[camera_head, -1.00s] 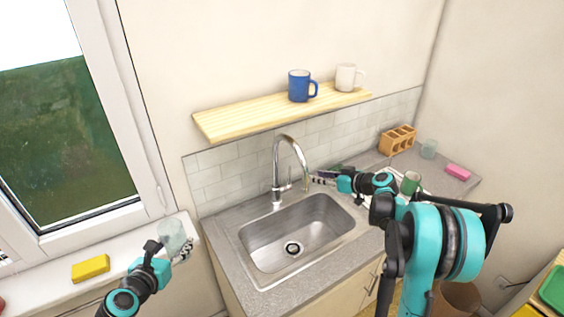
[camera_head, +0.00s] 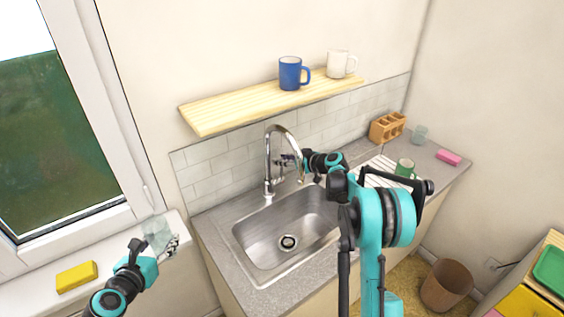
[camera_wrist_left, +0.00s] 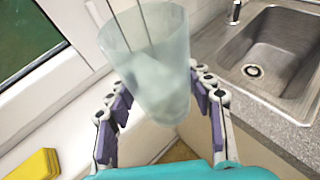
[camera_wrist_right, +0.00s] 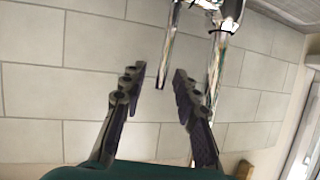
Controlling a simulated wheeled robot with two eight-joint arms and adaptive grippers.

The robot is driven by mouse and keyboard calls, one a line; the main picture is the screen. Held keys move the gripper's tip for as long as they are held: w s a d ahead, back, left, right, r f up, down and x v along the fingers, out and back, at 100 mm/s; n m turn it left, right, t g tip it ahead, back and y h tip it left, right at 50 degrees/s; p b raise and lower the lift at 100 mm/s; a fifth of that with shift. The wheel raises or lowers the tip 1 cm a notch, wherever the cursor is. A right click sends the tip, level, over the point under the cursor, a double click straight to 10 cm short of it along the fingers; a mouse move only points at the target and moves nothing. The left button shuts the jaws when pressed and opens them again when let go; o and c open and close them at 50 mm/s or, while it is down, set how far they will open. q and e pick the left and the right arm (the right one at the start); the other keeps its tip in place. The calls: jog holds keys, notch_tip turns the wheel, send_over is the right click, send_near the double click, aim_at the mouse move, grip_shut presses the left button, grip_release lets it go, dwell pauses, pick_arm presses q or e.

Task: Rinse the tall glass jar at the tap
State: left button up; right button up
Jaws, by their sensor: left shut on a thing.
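The tall glass jar (camera_head: 156,232) is clear and stands over the windowsill in the head view. My left gripper (camera_head: 172,245) is shut on it; the left wrist view shows the jar (camera_wrist_left: 150,65) between both fingers (camera_wrist_left: 160,100). The chrome tap (camera_head: 268,165) rises behind the steel sink (camera_head: 262,243), to the right of the jar. My right gripper (camera_head: 288,161) is beside the tap's upright, behind the spout. In the right wrist view its fingers (camera_wrist_right: 157,82) are apart, with a thin chrome rod (camera_wrist_right: 170,45) showing between their tips. No water is visible.
A yellow sponge (camera_head: 77,276) lies on the windowsill. A shelf (camera_head: 235,108) with blue (camera_head: 289,73) and white (camera_head: 337,64) mugs hangs above the tap.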

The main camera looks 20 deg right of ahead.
jog(key=shift+w+a+f, duration=0.1)
jog(key=shift+w+a, duration=0.05)
jog(key=shift+w, duration=0.1)
grip_shut()
pick_arm(q)
jog(key=shift+f+b, duration=0.75)
pick_arm(e)
jog(key=shift+s+f+t, duration=0.2)
jog(key=shift+s+t, duration=0.2)
pick_arm(q)
jog(key=shift+f, duration=0.25)
pick_arm(e)
jog(key=shift+s+d+r+t+y, duration=0.15)
jog(key=shift+s+d+t+y, duration=0.1)
jog(key=shift+s+t+y, duration=0.05)
grip_release()
jog(key=shift+r, duration=0.1)
